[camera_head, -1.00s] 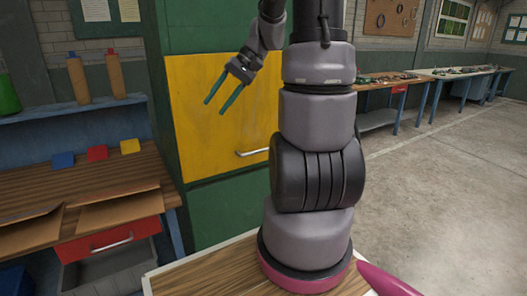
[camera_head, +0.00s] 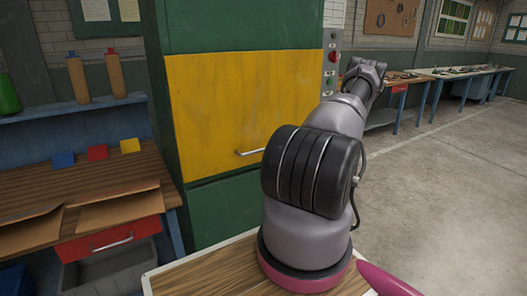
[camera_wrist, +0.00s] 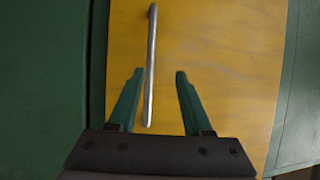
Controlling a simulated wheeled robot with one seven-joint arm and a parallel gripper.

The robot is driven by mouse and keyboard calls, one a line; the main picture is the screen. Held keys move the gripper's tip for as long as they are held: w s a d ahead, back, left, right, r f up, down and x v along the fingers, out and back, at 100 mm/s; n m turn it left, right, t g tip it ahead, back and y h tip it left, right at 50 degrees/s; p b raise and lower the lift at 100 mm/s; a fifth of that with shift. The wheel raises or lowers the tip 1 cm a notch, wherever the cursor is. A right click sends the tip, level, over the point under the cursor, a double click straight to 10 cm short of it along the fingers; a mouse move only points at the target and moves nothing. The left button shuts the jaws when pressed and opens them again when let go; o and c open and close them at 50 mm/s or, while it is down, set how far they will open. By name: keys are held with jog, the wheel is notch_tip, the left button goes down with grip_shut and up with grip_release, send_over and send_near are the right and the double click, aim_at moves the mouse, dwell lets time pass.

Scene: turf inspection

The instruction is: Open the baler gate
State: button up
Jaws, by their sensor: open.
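The baler gate is a flat yellow panel (camera_head: 215,105) on the green baler (camera_head: 245,25), and it sits closed. Its silver bar handle (camera_head: 250,152) is near the gate's lower edge. In the wrist view, the gate (camera_wrist: 225,50) fills the middle, and the handle (camera_wrist: 151,50) runs nearly upright in the picture. My gripper (camera_wrist: 160,72) is open with green fingers facing the gate. The handle appears between the fingers, close to the left one. I cannot tell how far the fingertips are from it. In the head view the gripper is not visible.
A control box with a red button (camera_head: 332,60) is right of the gate. A wooden bench (camera_head: 90,185) with cardboard and coloured blocks stands left. Worktables (camera_head: 430,78) line the back right. The concrete floor (camera_head: 440,190) at right is clear.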

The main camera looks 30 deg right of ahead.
jog(key=shift+m+t+h, duration=0.5)
jog(key=shift+h, duration=0.2)
jog(key=x, duration=0.3)
jog(key=f+x, duration=0.1)
jog(key=x, duration=0.2)
jog(key=d+x, duration=0.1)
jog(key=x, duration=0.2)
jog(key=shift+w+f, duration=0.35)
jog(key=shift+w, duration=0.1)
jog(key=shift+a, duration=0.1)
grip_shut()
dwell(0.4)
